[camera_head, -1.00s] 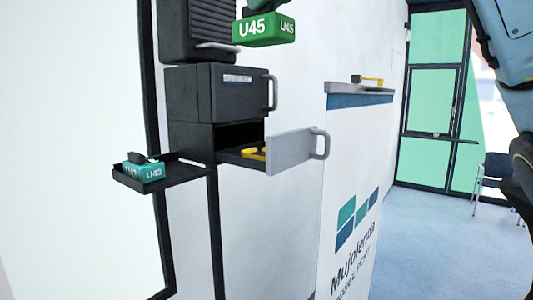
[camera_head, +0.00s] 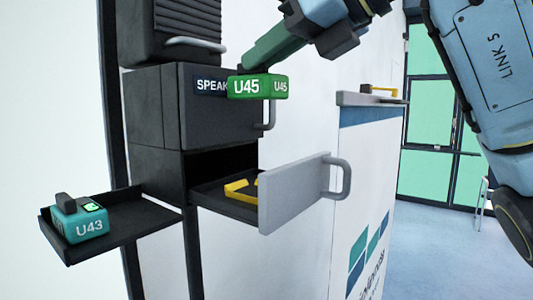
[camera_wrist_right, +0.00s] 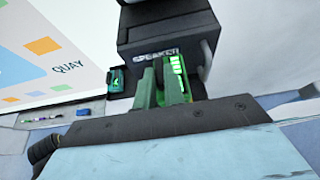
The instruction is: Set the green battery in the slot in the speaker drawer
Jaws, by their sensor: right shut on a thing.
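The green battery (camera_head: 246,87), marked U45, hangs from my right gripper (camera_head: 262,64), which is shut on it. It is in front of the box with the SPEAKER label (camera_head: 209,85), above the open drawer and apart from it. The speaker drawer (camera_head: 292,196) is pulled out, with a grey front and a handle. A yellow bracket (camera_head: 238,189) on its dark floor marks the slot, partly hidden by the drawer front. In the right wrist view the battery (camera_wrist_right: 178,78) shows at the fingers, with the speaker box behind. My left gripper is not in view.
A dark side tray (camera_head: 145,222) at the left holds a teal battery (camera_head: 84,222) marked U43. A white counter (camera_head: 368,140) with a yellow item on its top stands at the right. The space above the drawer is open.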

